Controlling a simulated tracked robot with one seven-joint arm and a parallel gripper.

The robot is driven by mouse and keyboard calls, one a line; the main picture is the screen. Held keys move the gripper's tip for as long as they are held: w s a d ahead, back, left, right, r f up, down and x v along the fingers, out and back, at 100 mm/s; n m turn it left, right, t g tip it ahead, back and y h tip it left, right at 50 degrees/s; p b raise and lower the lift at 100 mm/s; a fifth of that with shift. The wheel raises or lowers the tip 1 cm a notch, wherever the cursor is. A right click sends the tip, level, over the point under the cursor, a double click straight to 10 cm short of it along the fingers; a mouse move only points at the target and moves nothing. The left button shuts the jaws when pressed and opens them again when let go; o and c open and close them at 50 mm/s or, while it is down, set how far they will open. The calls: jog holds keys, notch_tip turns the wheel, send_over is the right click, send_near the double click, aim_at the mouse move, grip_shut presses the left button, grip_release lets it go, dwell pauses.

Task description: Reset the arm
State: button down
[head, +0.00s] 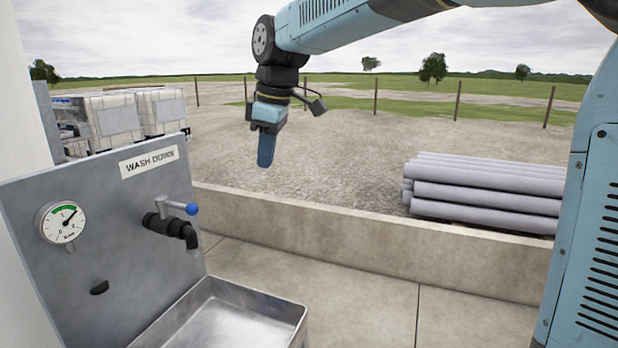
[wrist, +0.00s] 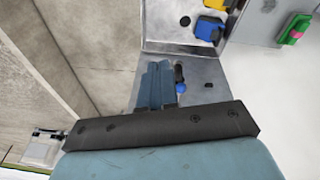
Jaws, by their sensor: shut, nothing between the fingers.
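My gripper (head: 265,160) hangs from my raised arm with its fingers pointing down. It is shut and empty, in the air to the right of the tap and above the low concrete wall. In the wrist view its fingers (wrist: 156,85) are together, with the grey wash-down panel beyond them. The tap (head: 172,225) sticks out of the panel (head: 110,240), with a blue-knobbed lever pointing right. In the wrist view the blue knob (wrist: 181,88) shows just right of the fingers.
A steel basin (head: 290,312) stands below the tap. A round gauge (head: 61,223) sits on the panel. The concrete wall (head: 330,232) crosses behind. Grey pipes (head: 485,190) and caged white tanks (head: 110,117) lie beyond. The wrist view shows a yellow-and-blue item (wrist: 208,28) and a green-and-pink one (wrist: 295,29).

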jog(key=s+d+f+m+t+h, duration=0.1)
jog(key=s+d+m, duration=0.25)
jog(key=d, duration=0.55)
jog(key=s+d+m+t, duration=0.25)
jog(key=d+m, duration=0.25)
jog(key=d, duration=0.5)
jog(key=s+d+f+m, duration=0.3)
jog(key=s+d+m, duration=0.1)
jog(key=s+d, duration=0.2)
jog(key=s+d+f+m+h, duration=0.1)
jog(key=s+d+f+m, duration=0.3)
jog(key=s+d, duration=0.2)
jog(key=shift+d+f+t, duration=0.2)
jog(key=shift+d+t, duration=0.25)
jog(key=shift+d, duration=0.2)
jog(key=shift+s, duration=0.1)
